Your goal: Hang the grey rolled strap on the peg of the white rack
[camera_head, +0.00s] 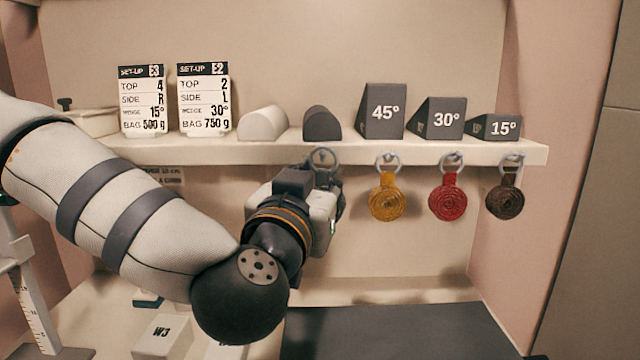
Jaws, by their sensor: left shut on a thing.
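My left gripper (328,182) is just below the shelf's front edge, left of the hanging straps. It is shut on the grey rolled strap (341,192), which is mostly hidden behind the fingers. The strap's grey ring (322,157) stands up above the gripper, in front of the edge of the white rack (535,154). I cannot tell whether the ring is around a peg or only in front of it. A yellow strap (387,203), a red strap (447,203) and a brown strap (505,203) hang by rings from pegs to the right. My right gripper is not in view.
The shelf carries two set-up cards (141,100), a white half-round block (264,122), a dark half-round block (322,123) and wedges marked 45° (385,112), 30° (443,119) and 15° (497,128). A W3 block (162,337) and a dark mat (400,330) lie below.

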